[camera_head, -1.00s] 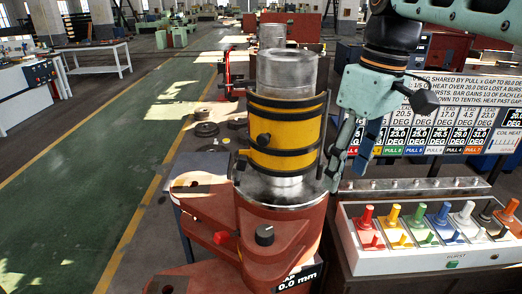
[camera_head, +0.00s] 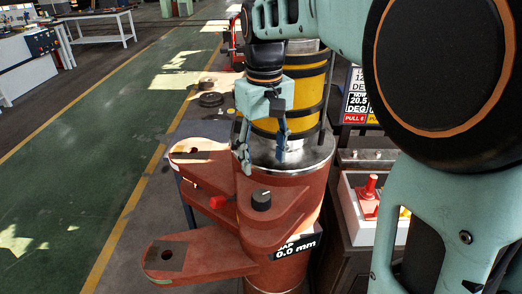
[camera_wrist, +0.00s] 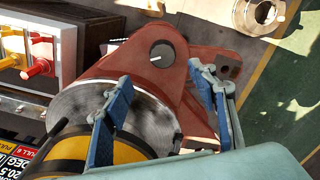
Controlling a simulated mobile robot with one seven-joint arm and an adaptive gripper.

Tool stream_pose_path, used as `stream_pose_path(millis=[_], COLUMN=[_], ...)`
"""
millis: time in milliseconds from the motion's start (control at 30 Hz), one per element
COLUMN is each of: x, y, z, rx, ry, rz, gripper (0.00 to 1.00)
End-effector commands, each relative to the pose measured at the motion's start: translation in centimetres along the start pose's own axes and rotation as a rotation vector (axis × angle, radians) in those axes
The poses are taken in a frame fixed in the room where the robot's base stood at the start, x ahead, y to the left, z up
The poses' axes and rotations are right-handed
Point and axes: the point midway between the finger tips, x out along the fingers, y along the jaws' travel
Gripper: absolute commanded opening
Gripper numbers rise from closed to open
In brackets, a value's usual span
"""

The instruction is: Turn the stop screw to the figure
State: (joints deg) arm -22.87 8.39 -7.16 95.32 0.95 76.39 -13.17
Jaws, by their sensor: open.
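The stop screw appears to be the black knob (camera_head: 261,200) with a pale pointer line, on top of the red machine casting (camera_head: 285,215). It also shows in the wrist view (camera_wrist: 162,54), beyond my fingertips. A gap display (camera_head: 297,246) below the knob reads 0.0 mm. My gripper (camera_head: 263,160) is open and empty, pointing down above and a little behind the knob, apart from it. In the wrist view my gripper's two fingers (camera_wrist: 162,80) stand wide apart, with the knob showing between and past them.
A yellow banded cylinder (camera_head: 280,110) stands on the casting's metal rim, close behind my gripper. A control box with a red lever (camera_head: 368,190) stands at right, partly hidden by my arm.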

Motion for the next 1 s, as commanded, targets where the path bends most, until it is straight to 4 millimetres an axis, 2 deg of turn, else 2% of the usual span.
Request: stream_pose_path(millis=[267, 633, 800, 1000], x=[2.9, 9.6, 11.1, 11.5], y=[-0.5, -0.5, -0.5, -0.5], z=[-0.3, -0.3, -0.3, -0.3], rx=[0.013, 0.011, 0.011, 0.012], ry=[-0.003, -0.003, 0.0, 0.001], rz=[-0.003, -0.002, -0.002, -0.002], gripper=[0.53, 0.53, 0.53, 0.53])
